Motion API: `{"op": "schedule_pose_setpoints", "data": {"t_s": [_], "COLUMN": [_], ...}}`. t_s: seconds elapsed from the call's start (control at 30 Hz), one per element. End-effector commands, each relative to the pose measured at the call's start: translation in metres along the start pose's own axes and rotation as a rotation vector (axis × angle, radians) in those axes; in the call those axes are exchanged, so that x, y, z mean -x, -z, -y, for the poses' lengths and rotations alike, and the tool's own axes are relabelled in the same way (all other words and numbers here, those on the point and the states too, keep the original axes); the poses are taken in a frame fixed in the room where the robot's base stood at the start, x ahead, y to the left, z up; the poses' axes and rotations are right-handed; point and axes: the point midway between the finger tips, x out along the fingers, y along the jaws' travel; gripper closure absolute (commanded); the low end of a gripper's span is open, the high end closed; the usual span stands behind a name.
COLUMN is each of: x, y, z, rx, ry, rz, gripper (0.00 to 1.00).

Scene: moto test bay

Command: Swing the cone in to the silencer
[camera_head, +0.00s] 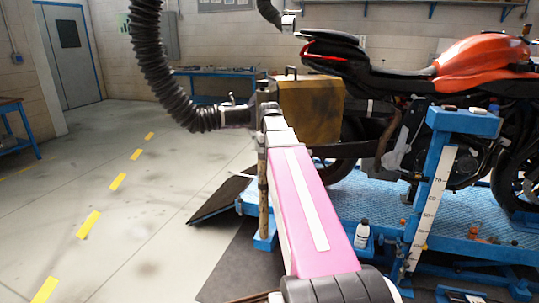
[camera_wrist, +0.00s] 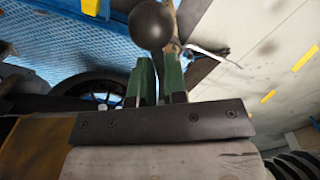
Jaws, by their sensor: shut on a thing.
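My gripper (camera_head: 266,102) is at the end of my outstretched pink and white arm, by the hose end. In the wrist view its two green fingers (camera_wrist: 160,75) are close together, shut on a handle with a black ball knob (camera_wrist: 152,25) showing just past their tips. The ribbed black hose (camera_head: 150,55) hangs from above and curves right to a dark end piece (camera_head: 237,115), perhaps the cone, left of my gripper. Its mouth is hidden. A brown pipe (camera_head: 386,140), perhaps leading to the silencer, shows on the motorbike; I cannot make out the silencer's outlet.
A tan box (camera_head: 312,108) stands just right of my gripper, in front of the rear wheel. The motorbike (camera_head: 480,60) is on a blue lift (camera_head: 345,205) with a blue post (camera_head: 432,185). A dark ramp (camera_head: 218,198) slopes left. The floor farther left is clear.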

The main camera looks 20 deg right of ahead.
Motion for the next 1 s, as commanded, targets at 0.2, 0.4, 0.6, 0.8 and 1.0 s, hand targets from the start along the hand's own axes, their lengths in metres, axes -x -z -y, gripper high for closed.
{"op": "schedule_pose_setpoints", "data": {"t_s": [0.2,0.4,0.6,0.8,1.0], "x": [-0.001,-0.001,0.004,0.028,0.062], "y": [-0.001,-0.001,0.0,0.001,0.001], "z": [-0.002,-0.002,-0.001,-0.001,-0.001], "rx": [0.003,0.001,0.0,0.0,0.0], "ry": [-0.007,-0.005,-0.004,-0.004,-0.005], "rz": [0.003,0.001,-0.001,-0.002,-0.002], "gripper": [0.68,0.62,0.62,0.62,0.62]}}
